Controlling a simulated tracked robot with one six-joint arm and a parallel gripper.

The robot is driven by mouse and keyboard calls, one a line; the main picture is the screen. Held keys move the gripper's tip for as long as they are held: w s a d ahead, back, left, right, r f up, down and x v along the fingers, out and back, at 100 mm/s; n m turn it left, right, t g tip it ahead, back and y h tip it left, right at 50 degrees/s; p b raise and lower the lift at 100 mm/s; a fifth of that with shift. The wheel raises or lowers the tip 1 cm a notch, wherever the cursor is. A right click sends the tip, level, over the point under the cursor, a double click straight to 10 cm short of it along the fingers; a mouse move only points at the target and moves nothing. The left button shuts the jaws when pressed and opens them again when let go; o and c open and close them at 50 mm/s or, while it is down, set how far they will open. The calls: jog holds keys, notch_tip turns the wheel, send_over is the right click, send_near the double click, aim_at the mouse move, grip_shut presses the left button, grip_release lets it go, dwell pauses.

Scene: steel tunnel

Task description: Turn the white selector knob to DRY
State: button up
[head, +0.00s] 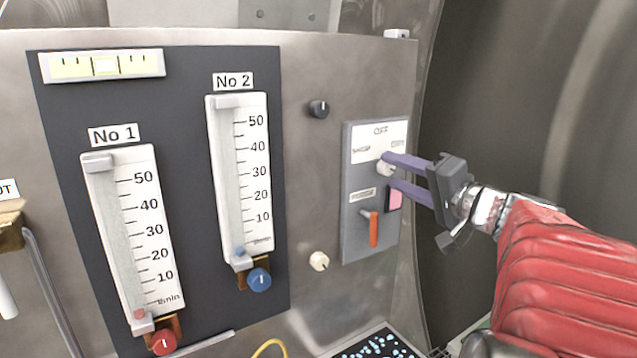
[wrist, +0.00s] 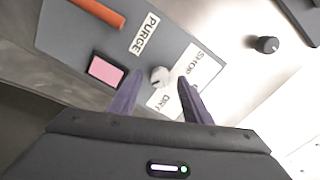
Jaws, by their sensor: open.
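The white selector knob (head: 384,168) is on the grey control panel (head: 359,230), below a white label plate marked OFF at its top. In the wrist view the knob (wrist: 160,76) shows with the DRY label (wrist: 166,103) near it and a label ending in SHOP on the same plate. My gripper (head: 390,170) has its two purple fingers open, one above and one below the knob in the head view. In the wrist view my gripper (wrist: 158,82) has a fingertip on each side of the knob. I cannot tell whether either finger touches it. The knob's pointer direction is unclear.
Below the knob are an orange lever (head: 373,229) and a pink button (head: 395,198), close to my lower finger. A PURGE label (wrist: 144,34) is beside the knob. A black knob (head: 319,109) and a cream knob (head: 319,261) are left of the panel.

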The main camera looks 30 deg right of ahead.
jog(key=s, duration=1.2)
jog(key=shift+d, duration=0.15)
